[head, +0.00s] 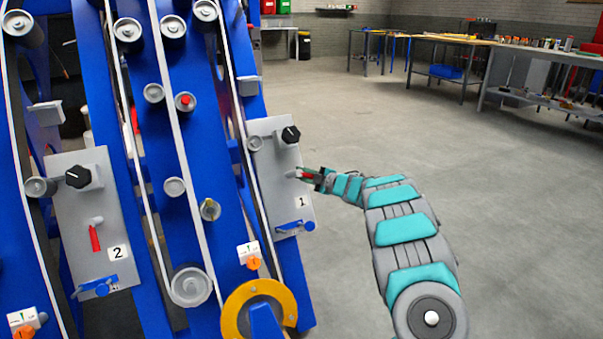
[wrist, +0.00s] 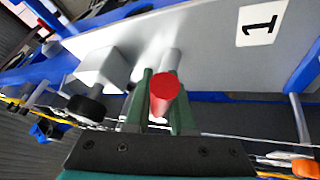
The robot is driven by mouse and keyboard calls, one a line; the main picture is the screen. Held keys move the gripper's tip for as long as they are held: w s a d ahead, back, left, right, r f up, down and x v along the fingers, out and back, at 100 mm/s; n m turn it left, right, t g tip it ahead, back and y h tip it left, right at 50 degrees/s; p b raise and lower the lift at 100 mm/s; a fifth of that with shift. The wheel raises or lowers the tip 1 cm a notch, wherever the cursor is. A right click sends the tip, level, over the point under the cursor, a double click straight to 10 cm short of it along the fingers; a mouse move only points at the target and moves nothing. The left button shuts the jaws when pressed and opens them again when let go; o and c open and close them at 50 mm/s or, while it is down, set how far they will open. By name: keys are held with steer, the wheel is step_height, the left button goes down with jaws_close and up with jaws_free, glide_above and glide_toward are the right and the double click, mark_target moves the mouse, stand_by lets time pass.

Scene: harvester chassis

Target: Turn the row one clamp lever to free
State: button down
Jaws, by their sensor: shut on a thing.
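The row one clamp lever (head: 306,175) has a red handle and a grey pivot on the grey panel (head: 283,205) marked 1. In the head view the handle points right from its pivot. My gripper (head: 314,177) reaches it from the right and is shut on it. In the wrist view the red handle end (wrist: 165,91) sits between the two green fingers (wrist: 158,110), and the grey pivot shows behind it. The fingers partly hide the handle.
A black knob (head: 291,134) sits above the lever and a blue latch (head: 295,228) below it. Panel 2 (head: 110,255), at left, has its own red lever (head: 95,238) hanging down. Blue frame beams and rollers fill the left. Open floor (head: 400,140) lies to the right.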

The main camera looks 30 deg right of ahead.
mark_target(311, 175)
steer(key=shift+w+r+n+g+y+p, duration=0.15)
steer(key=shift+n+g+p, duration=0.1)
steer(key=shift+n, duration=0.25)
steer(key=shift+s+r+n+g+y+p, duration=0.15)
steer(key=shift+n+g, duration=0.1)
steer(key=shift+n, duration=0.25)
steer(key=shift+w+f, duration=0.1)
steer(key=shift+f, duration=0.05)
steer(key=c, duration=0.8)
jaws_free()
steer(key=shift+o, duration=0.2)
steer(key=v, duration=0.7)
steer(key=shift+s+d+b, duration=0.2)
steer(key=shift+s+b, duration=0.15)
steer(key=shift+b, duration=0.05)
steer(key=shift+s, duration=0.1)
